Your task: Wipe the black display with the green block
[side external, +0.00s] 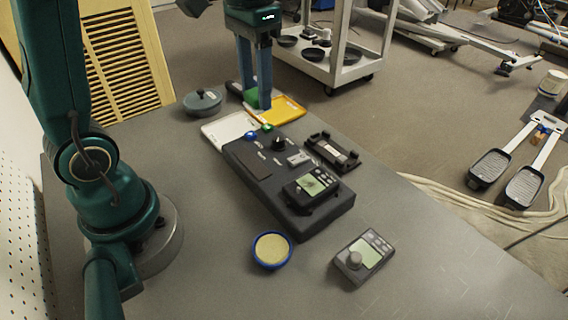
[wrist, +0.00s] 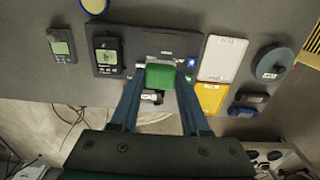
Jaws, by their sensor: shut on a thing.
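My gripper (side external: 257,98) is shut on the green block (side external: 250,97). In the side external view the block shows between the two blue fingers, over the far end of the table near the white and yellow trays. In the wrist view the green block (wrist: 160,76) sits between the fingertips, in front of the console. The black display (side external: 312,184) is a black unit with a pale green screen and dark marks, mounted on the near end of the black console (side external: 262,172). The display (wrist: 107,55) is left of the block in the wrist view. The block is apart from the display.
A white tray (side external: 228,130) and a yellow tray (side external: 287,110) lie beyond the console. A lidded round pot (side external: 203,103), a blue-rimmed bowl (side external: 272,249), a separate grey device (side external: 362,256) and a black holder (side external: 332,152) surround it.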

